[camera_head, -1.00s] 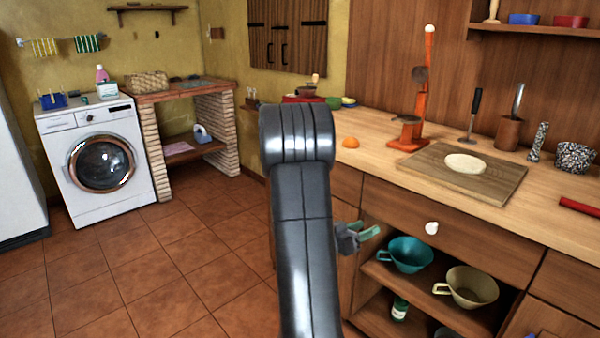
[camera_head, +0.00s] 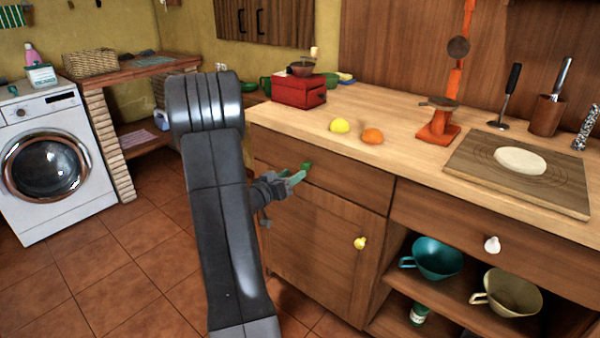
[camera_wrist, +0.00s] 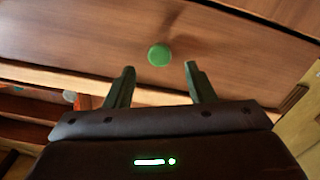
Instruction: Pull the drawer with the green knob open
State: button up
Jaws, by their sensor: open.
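The green knob (camera_head: 306,167) sits on the front of the upper left drawer (camera_head: 345,190), which is shut flush under the worktop. In the wrist view the green knob (camera_wrist: 159,55) lies just beyond my fingertips, centred between them. My gripper (camera_head: 296,177) is open and empty, with its green-grey fingers pointing at the knob. In the wrist view the two fingers of my gripper (camera_wrist: 159,68) stand apart on either side of the knob, and a small gap seems to remain before it.
A cupboard door with a yellow knob (camera_head: 360,243) is below the drawer. A drawer with a white knob (camera_head: 492,244) and an open shelf with a teal cup (camera_head: 432,258) are to the right. A lemon (camera_head: 340,125) and an orange (camera_head: 372,136) lie on the worktop.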

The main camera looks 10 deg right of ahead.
aim_at(303, 167)
jog(key=shift+x, duration=2.35)
grip_shut()
